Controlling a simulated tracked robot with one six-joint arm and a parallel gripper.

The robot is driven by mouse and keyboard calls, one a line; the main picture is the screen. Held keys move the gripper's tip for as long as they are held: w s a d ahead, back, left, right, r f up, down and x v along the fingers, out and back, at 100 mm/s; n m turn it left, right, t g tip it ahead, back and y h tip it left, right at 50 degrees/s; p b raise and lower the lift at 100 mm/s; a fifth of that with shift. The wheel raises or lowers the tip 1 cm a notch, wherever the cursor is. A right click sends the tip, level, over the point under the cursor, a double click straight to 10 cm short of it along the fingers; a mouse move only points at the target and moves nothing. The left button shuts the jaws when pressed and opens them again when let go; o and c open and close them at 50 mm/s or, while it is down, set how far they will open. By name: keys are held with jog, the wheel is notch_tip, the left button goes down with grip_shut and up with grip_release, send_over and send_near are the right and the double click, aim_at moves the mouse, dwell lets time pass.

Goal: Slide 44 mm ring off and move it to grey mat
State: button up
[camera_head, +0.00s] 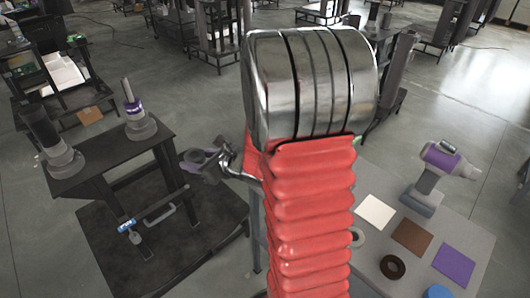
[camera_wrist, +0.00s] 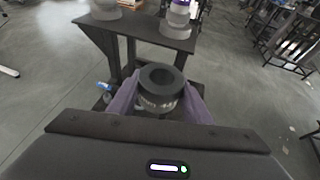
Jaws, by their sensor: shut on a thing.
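In the wrist view, my gripper (camera_wrist: 160,104) has its two purple fingers on either side of a dark ring (camera_wrist: 160,78) with pale lettering, which I cannot read fully. The fingers are shut on it. The ring's open hole faces up toward the camera, and no post shows through it. In the head view, my gripper (camera_head: 203,163) is small and partly hidden, to the left of my red arm and right of the dark table. I cannot pick out a grey mat; my arm hides part of the right table.
The dark left table (camera_head: 105,155) carries a dark column (camera_head: 40,125) and a column with a purple band (camera_head: 132,105). The grey right table (camera_head: 350,275) has white (camera_head: 375,213), brown (camera_head: 411,236) and purple (camera_head: 454,265) mats, a dark ring (camera_head: 393,267) and a purple-grey tool (camera_head: 437,170).

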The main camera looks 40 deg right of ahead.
jog(key=s+d+f+m+h, duration=0.1)
jog(key=s+d, duration=0.4)
jog(key=d, duration=0.5)
jog(key=s+d+f+m+h, duration=0.1)
jog(key=s+d, duration=0.4)
jog(key=d, duration=0.4)
jog(key=shift+d, duration=0.35)
jog(key=shift+f, duration=4.45)
jog(key=o, duration=1.3)
